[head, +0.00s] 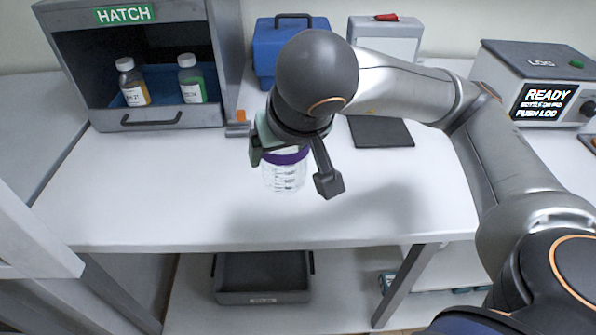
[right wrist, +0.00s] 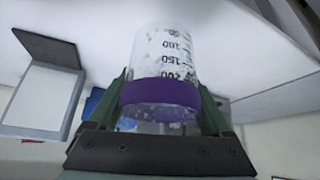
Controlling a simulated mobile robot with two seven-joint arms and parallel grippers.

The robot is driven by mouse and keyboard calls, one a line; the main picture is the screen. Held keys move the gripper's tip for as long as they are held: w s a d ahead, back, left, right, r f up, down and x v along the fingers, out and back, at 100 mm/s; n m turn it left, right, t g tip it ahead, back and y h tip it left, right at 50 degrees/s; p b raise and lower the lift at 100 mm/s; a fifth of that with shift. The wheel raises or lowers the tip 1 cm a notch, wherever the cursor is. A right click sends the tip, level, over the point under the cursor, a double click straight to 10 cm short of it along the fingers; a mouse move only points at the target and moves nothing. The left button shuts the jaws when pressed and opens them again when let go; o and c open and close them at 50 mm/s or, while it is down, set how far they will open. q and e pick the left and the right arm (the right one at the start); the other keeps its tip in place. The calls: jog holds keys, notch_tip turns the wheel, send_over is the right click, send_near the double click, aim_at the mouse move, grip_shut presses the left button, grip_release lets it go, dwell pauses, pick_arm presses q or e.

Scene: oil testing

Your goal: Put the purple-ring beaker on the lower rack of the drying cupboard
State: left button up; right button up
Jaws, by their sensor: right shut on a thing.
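The purple-ring beaker (head: 284,177) is clear glass with dark volume marks and a purple band near its top. My right gripper (head: 290,166) is shut on it from above, near the band, and holds it over the white worktop. It looks roughly upright; its gap to the worktop is hard to judge. In the right wrist view the beaker (right wrist: 163,60) sits between the two green-grey fingers of the gripper (right wrist: 163,103). I cannot make out the drying cupboard or its lower rack in either view. My left gripper is not in view.
A grey hatch (head: 175,115) with two bottles stands at the back left. A blue case (head: 265,60), a dark pad (head: 380,132) and a LOG device (head: 510,75) are behind and right. A dark tray (head: 262,296) is on the shelf below. The front worktop is clear.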

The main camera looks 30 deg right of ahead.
jog(key=w+d+f, duration=0.2)
jog(key=w+f, duration=0.1)
jog(key=w+d+f+b, duration=0.1)
jog(key=w+d+f, duration=0.2)
jog(key=w+d+f+b, duration=0.1)
jog(key=w+d+f, duration=0.2)
jog(key=shift+w+d, duration=0.15)
jog(key=shift+w, duration=0.15)
jog(key=f, duration=0.3)
jog(key=shift+w+d+f, duration=0.2)
jog(key=shift+f, duration=0.05)
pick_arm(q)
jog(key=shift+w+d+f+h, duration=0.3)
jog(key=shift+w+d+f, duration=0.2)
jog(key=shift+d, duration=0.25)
pick_arm(e)
jog(key=shift+f, duration=0.1)
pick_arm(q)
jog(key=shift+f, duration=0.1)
pick_arm(e)
jog(key=shift+f+b, duration=0.2)
jog(key=shift+b, duration=0.25)
jog(key=o, duration=1.2)
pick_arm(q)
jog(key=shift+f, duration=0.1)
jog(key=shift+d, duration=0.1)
pick_arm(e)
jog(key=shift+r, duration=0.1)
